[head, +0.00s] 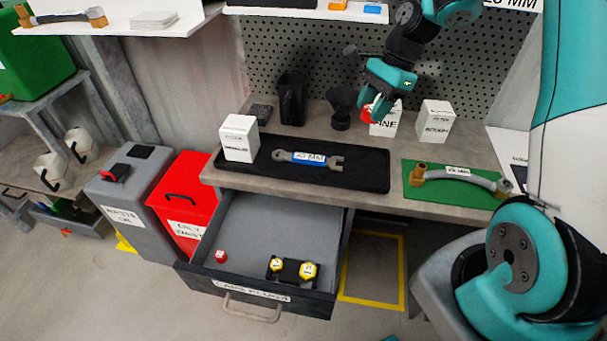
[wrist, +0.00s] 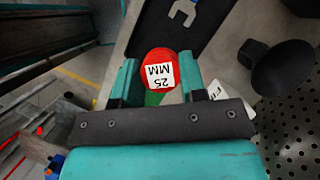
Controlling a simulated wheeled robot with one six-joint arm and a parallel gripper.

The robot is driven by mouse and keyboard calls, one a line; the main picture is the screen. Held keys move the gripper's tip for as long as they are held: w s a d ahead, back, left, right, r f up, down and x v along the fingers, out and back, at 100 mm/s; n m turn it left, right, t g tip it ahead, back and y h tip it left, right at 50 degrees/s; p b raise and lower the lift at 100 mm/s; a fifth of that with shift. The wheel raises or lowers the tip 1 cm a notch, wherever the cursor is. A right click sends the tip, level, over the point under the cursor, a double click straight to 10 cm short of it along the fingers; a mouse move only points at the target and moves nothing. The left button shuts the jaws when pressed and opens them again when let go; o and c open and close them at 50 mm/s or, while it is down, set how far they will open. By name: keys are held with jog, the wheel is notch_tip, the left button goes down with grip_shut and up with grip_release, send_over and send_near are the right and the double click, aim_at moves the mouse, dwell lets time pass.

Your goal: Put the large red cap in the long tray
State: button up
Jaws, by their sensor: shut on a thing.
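The large red cap (wrist: 160,68), labelled 25 MM, is between the two fingers of my gripper (wrist: 158,82) in the wrist view. In the head view, my gripper (head: 374,104) holds the red cap (head: 366,113) in the air above the back right of the workbench. The long black tray (head: 365,179) lies on the bench, lower and to the left of my gripper. A blue-handled wrench (head: 305,158), also labelled 25 MM, lies in the tray, and a white box (head: 239,138) stands at its left end.
A small red cap (head: 221,256) and two yellow-topped items (head: 292,270) sit in the open drawer (head: 268,225). A black funnel-like item (head: 341,107) and white boxes (head: 435,121) stand near my gripper. A green mat (head: 416,191) with a hose lies right.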

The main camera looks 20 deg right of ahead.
notch_tip(320, 180, up, 3)
jog(key=s+d+m+t+b, duration=0.1)
jog(key=d+m+t+b, duration=0.2)
jog(key=m, duration=0.4)
jog(key=h, duration=0.1)
send_near(365, 170)
jog(key=shift+m, duration=0.3)
jog(key=x, duration=0.6)
jog(key=shift+w+f+b, duration=0.15)
jog(key=shift+b, duration=0.25)
jog(key=o, duration=0.9)
jog(key=shift+f, duration=0.1)
